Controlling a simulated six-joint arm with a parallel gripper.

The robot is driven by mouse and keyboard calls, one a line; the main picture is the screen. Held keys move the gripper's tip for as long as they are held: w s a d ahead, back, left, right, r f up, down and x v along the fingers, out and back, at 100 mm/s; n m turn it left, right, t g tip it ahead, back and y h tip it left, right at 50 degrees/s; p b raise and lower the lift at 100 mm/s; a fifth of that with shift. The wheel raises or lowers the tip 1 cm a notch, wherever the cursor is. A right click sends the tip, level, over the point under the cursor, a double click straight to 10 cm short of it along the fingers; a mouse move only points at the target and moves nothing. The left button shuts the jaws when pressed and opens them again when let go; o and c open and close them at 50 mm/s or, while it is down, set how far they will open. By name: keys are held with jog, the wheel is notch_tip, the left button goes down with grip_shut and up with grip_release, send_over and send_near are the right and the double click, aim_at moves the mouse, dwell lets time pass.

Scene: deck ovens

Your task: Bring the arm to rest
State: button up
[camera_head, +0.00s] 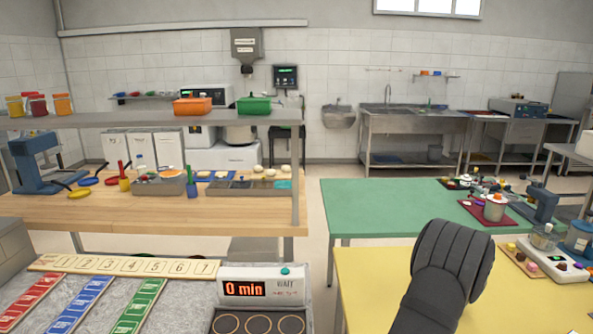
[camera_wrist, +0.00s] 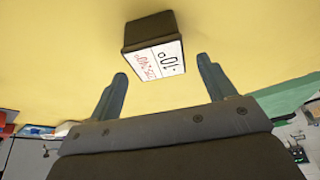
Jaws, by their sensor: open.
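My gripper (camera_wrist: 162,68) is open in the wrist view, its two blue-grey fingers spread apart. A small dark box (camera_wrist: 148,27) with a white label bearing black and red writing is on or above the yellow surface, ahead of the fingers. Its labelled end lies between the fingertips, with a visible gap to each side; the depth between them is hard to judge. In the head view my dark grey arm reaches over the yellow table (camera_head: 375,285) at the front right. The fingers and the dark box are not visible there.
A green table (camera_head: 380,210) stands behind the yellow one, with a red tray (camera_head: 470,212) and small items. A white scale-like device (camera_head: 550,265) is at the far right. A timer box (camera_head: 262,287) reading "0 min" and a numbered board (camera_head: 120,265) are at the left.

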notch_tip(320, 180, down, 3)
jog(key=shift+r, duration=0.2)
jog(key=v, duration=1.1)
jog(key=x, duration=1.2)
jog(key=shift+s+a+f, duration=0.1)
jog(key=shift+s+f, duration=0.05)
jog(key=shift+f, duration=0.05)
jog(key=r, duration=0.5)
jog(key=shift+s+d, duration=0.2)
jog(key=shift+s, duration=0.15)
jog(key=s+d+r, duration=0.3)
jog(key=s+r, duration=0.7)
jog(key=r, duration=0.2)
jog(key=w+a+n+y, duration=0.1)
jog(key=w+a, duration=0.5)
jog(key=a, duration=0.6)
jog(key=w+a+n+y, duration=0.1)
jog(key=w+a+n, duration=0.3)
jog(key=a, duration=0.8)
jog(key=w+a+n+y, duration=0.1)
jog(key=w+a+n, duration=0.2)
jog(key=w+a, duration=0.5)
jog(key=a, duration=0.5)
jog(key=shift+w+f, duration=0.25)
jog(key=shift+w, duration=0.1)
